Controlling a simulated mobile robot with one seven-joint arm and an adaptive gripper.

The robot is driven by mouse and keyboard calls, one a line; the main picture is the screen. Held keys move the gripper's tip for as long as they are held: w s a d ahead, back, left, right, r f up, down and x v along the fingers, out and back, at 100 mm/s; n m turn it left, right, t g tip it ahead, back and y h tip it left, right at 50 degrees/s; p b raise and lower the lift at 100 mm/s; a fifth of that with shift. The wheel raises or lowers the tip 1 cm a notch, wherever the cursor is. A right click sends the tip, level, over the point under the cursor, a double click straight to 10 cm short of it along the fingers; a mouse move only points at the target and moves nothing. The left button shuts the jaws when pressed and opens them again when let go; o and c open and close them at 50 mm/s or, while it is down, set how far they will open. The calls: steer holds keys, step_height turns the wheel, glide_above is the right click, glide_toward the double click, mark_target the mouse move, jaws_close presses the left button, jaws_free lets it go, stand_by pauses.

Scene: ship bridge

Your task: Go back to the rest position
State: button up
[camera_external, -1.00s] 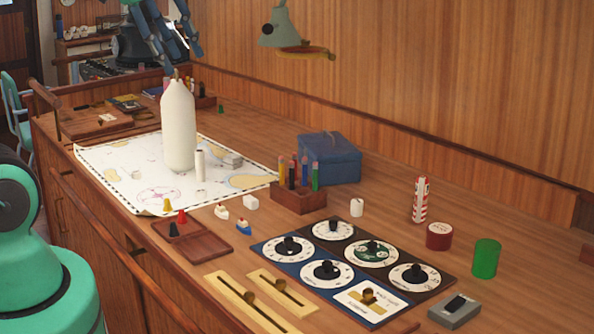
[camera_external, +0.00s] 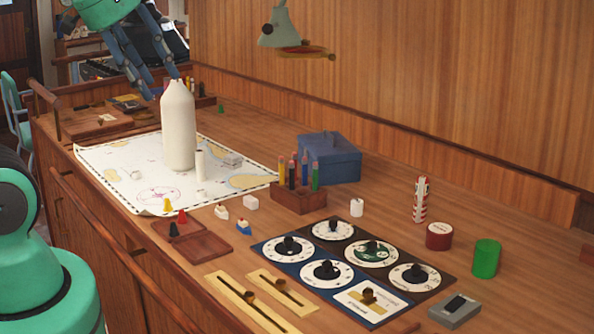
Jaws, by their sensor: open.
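My gripper (camera_external: 162,86) is open and empty at the upper left, with its blue-grey fingers pointing down. In the picture its fingertips are just above and left of the top of a white bottle (camera_external: 178,128); I cannot tell whether they touch it. The bottle stands upright on the white chart (camera_external: 112,178).
A blue box (camera_external: 330,160), a wooden pencil holder (camera_external: 298,198), a dial panel (camera_external: 340,262), a brown tray (camera_external: 203,246) and a green cylinder (camera_external: 486,259) occupy the desk.

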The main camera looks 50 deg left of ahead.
step_height(320, 180, down, 13)
steer(key=b, duration=1.3)
steer(key=shift+f, duration=0.15)
